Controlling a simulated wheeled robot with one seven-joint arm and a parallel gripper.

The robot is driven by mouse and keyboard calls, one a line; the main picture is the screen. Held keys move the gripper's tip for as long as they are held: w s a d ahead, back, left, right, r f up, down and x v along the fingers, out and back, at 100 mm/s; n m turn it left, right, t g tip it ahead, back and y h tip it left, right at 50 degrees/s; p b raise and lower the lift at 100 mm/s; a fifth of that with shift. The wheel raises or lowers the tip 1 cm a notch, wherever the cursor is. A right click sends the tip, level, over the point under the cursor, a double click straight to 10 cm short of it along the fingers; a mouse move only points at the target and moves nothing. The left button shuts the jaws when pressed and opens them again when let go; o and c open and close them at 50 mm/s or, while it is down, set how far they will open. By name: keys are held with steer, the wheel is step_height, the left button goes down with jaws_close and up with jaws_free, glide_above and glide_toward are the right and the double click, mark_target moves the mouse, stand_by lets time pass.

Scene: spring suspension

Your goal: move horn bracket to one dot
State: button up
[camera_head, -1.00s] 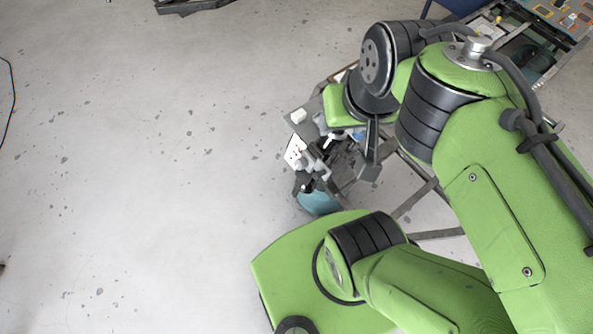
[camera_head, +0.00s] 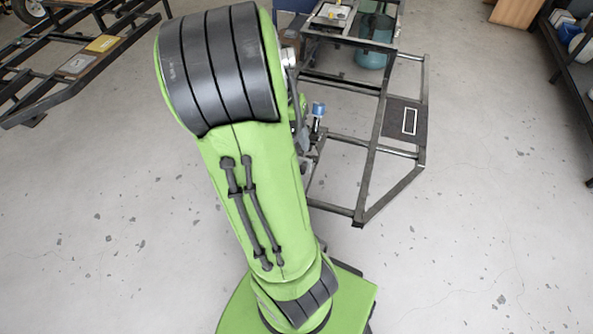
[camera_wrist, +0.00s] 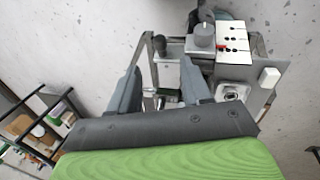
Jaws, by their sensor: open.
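In the wrist view my gripper (camera_wrist: 161,68) is open, with one grey finger on each side and a gap between them. A grey part with a round knob (camera_wrist: 204,38) stands beside this plate.
In the head view a dark metal frame (camera_head: 367,177) carries a dark plate with a white rectangle (camera_head: 410,121). A small blue-topped part (camera_head: 318,109) shows beside my arm. A teal container (camera_head: 373,50) is behind.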

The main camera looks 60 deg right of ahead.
steer(key=b+x, duration=0.3)
steer(key=x, duration=0.6)
steer(key=shift+f, duration=0.35)
steer(key=shift+c, duration=0.3)
jaws_close()
